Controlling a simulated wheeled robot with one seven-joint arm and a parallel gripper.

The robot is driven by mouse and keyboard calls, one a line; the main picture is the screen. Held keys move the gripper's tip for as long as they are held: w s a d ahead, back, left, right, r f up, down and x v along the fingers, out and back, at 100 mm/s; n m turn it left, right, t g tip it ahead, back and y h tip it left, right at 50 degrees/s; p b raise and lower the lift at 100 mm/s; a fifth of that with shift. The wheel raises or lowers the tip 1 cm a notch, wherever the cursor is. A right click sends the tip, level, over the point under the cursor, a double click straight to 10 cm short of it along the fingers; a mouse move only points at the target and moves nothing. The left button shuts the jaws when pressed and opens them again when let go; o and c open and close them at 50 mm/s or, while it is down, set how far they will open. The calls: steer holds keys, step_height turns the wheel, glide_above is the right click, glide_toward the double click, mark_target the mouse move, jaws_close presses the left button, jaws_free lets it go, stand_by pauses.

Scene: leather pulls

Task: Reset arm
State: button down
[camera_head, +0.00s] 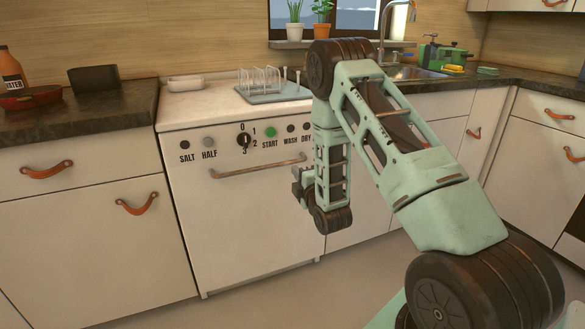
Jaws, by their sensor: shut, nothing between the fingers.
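My pale green arm reaches in from the lower right and folds down at its elbow. My gripper (298,187) is a small dark shape at the arm's lower end. It points left, in front of the right side of the white dishwasher (235,225). It is shut and empty, and it looks apart from the dishwasher front, though depth is hard to judge. The arm hides part of the dishwasher's right edge and the cabinets behind.
The dishwasher door looks closed, with a bar handle (254,159). A dish rack (272,86) stands on top. Left cabinets have leather pulls (138,204). A dark box (94,78) and an orange bottle (11,70) stand on the left counter. Floor (250,300) in front is clear.

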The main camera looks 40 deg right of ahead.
steer(key=shift+s+a, duration=0.1)
steer(key=shift+s, duration=0.2)
steer(key=a+r+m+g+y, duration=0.2)
steer(key=a+m+g+y, duration=0.3)
steer(key=a, duration=1.5)
steer(key=s+a+r+g+y, duration=0.3)
steer(key=s+a+g, duration=0.4)
steer(key=s+a, duration=0.65)
steer(key=s+a+r+m+g+h, duration=0.1)
steer(key=s+r+g, duration=0.15)
steer(key=s, duration=0.85)
steer(key=s+a+r+m+g+h, duration=0.1)
steer(key=s+a+g, duration=0.15)
steer(key=s, duration=0.75)
step_height(320, 180, up, 23)
steer(key=d+p, duration=0.1)
steer(key=p, duration=2.2)
steer(key=shift+g, duration=0.4)
